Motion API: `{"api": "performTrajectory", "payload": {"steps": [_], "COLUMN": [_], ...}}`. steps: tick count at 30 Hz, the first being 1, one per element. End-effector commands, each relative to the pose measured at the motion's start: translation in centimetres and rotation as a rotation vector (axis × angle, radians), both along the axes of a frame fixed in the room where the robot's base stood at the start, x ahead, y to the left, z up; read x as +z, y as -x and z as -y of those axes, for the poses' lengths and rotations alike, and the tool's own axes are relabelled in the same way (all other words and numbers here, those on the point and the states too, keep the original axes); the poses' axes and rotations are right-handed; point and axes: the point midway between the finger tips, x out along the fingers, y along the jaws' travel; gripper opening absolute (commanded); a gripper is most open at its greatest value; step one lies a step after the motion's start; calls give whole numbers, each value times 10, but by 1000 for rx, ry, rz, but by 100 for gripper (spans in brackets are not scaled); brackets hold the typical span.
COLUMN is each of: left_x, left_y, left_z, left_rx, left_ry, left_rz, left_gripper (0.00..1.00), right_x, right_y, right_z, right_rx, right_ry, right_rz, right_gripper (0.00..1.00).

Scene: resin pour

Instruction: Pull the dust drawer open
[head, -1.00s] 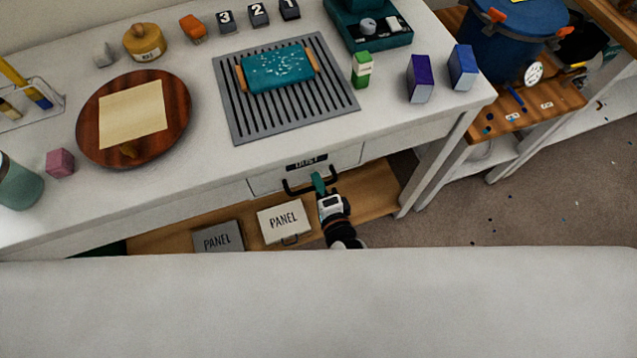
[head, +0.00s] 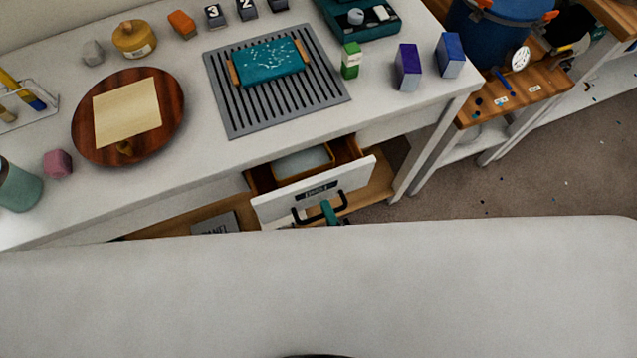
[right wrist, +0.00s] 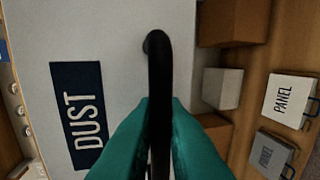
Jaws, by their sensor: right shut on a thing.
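The dust drawer (head: 355,178) stands partly open below the worktop in the head view. Its white front carries a dark label and a black bar handle (head: 302,216), and its wooden inside shows a pale lining or tray (head: 303,162). In the right wrist view the DUST label (right wrist: 80,115) is beside the handle (right wrist: 159,75). My right gripper (head: 329,212) has teal fingers, which also show in the right wrist view (right wrist: 159,130), shut around the handle bar. My left gripper is not in view.
Below the drawer is a wooden shelf with a white PANEL box (right wrist: 290,98) and a grey PANEL box (right wrist: 273,153). The white worktop (head: 215,160) above carries a slotted grey mat (head: 238,118) and a round wooden board (head: 172,115). Floor (head: 440,205) is open at the right.

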Motion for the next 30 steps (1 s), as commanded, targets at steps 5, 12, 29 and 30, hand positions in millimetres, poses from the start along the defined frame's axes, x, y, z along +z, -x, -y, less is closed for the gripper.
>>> {"api": "performTrajectory", "payload": {"steps": [5, 12, 29, 30], "left_x": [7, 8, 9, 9], "left_y": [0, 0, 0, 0], "left_z": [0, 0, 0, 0], "left_rx": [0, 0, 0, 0], "left_ry": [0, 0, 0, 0], "left_rz": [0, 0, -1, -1], "left_gripper": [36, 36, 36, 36], "right_x": [-1, -1, -1, -1], "right_y": [47, 92, 122, 122], "right_z": [15, 29, 40, 40], "right_rx": [3, 3, 1, 1], "right_ry": [3, 1, 0, 0], "right_rz": [-7, -5, -1, -1], "right_gripper": [0, 0, 0, 0]}}
